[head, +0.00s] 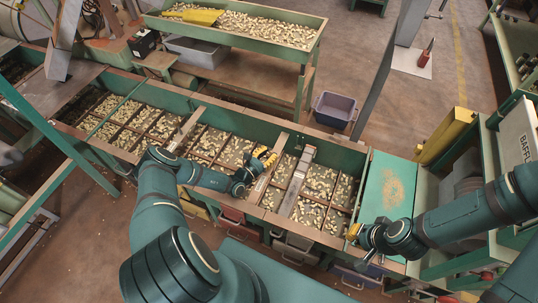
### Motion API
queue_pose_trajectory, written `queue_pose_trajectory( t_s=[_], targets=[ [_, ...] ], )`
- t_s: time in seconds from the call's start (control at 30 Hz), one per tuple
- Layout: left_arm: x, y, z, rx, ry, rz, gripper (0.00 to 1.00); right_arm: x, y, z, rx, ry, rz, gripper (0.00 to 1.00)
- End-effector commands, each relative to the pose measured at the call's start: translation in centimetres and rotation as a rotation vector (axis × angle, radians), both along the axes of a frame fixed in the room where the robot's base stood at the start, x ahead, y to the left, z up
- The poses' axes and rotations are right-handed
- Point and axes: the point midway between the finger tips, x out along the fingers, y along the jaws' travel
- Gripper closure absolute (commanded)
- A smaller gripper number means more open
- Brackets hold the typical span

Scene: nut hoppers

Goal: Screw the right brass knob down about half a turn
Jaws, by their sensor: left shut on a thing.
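My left gripper (262,157) has yellow fingers and reaches in from the left, low over the wooden crossbar (268,172) of the nut hoppers. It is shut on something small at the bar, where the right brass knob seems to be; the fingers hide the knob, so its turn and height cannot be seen. My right gripper (354,232) hangs at the front right edge of the hoppers, beside the green panel, apart from the left one. Its fingers are too small and partly hidden to tell open from shut.
The hopper trough (150,92) holds nuts in several compartments. A grey metal slide (298,182) lies just right of the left gripper. A green panel (388,192) closes the right end. A nut tray (262,32) stands behind, with a bin (335,106) on the floor.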

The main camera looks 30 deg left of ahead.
Motion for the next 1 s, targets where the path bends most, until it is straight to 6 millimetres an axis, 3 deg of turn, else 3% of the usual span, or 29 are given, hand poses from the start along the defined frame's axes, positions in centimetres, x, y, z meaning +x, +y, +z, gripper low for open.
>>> queue_pose_trajectory(
  t_s=[1.0],
  targets=[
    [-0.09,-0.15,-0.13,0.001,0.002,-0.238,1.00,0.16,-0.02,-0.76,0.000,-0.004,-0.001,1.00]
  ],
)
